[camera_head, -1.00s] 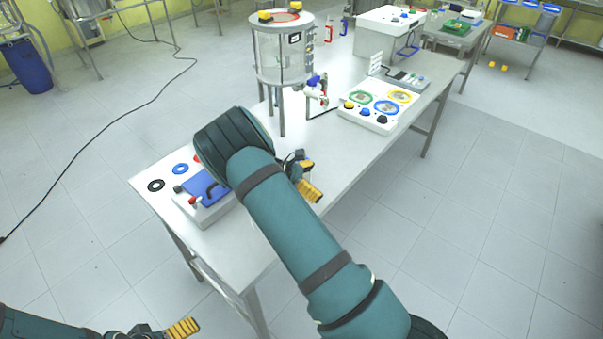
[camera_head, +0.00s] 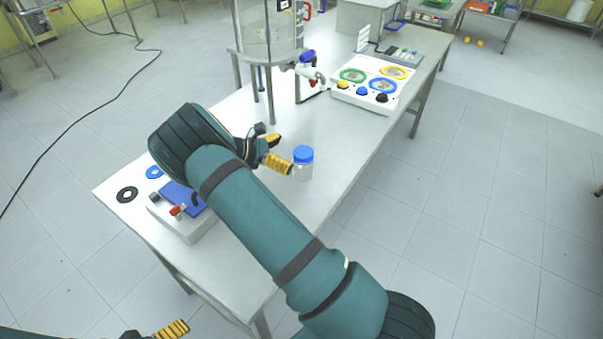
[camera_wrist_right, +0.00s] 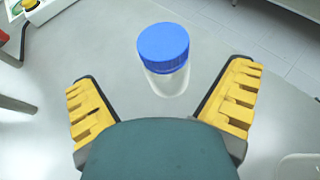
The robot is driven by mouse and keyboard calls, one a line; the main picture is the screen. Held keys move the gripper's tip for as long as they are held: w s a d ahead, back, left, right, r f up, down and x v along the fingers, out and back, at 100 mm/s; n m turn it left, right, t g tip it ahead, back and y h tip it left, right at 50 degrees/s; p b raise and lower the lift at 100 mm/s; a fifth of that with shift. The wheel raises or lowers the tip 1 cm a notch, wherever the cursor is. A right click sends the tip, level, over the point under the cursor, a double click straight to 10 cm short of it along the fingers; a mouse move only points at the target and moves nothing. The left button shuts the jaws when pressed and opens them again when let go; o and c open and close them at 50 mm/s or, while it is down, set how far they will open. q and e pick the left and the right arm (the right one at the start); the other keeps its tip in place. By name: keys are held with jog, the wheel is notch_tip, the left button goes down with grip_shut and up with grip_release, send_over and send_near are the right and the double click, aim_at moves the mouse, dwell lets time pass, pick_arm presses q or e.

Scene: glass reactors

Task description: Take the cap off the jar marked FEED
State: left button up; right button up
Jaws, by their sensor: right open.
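A clear jar (camera_head: 302,172) with a blue cap (camera_head: 303,154) stands upright on the table. No FEED marking is readable on it. My right gripper (camera_head: 277,151) is open and empty just left of the jar in the head view. In the right wrist view the jar (camera_wrist_right: 168,82) with its blue cap (camera_wrist_right: 163,46) stands beyond and between the open yellow fingers (camera_wrist_right: 160,105), apart from both. My left gripper (camera_head: 160,336) shows only partly at the bottom edge, one yellow finger in sight; its opening cannot be told.
A glass reactor (camera_head: 266,35) on metal legs stands behind the jar. A white panel (camera_head: 367,98) with coloured rings and knobs sits at the back right. A white device with a blue top (camera_head: 181,198) and rings lie at the left. The table (camera_head: 335,150) is bare right of the jar.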

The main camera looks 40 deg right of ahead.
aim_at(308, 157)
jog(key=shift+x, duration=1.1)
jog(key=shift+s+x, duration=0.15)
jog(key=shift+x, duration=1.2)
jog(key=shift+s+x, duration=0.15)
jog(key=shift+x, duration=1.15)
jog(key=shift+a, duration=0.15)
jog(key=c, duration=1.4)
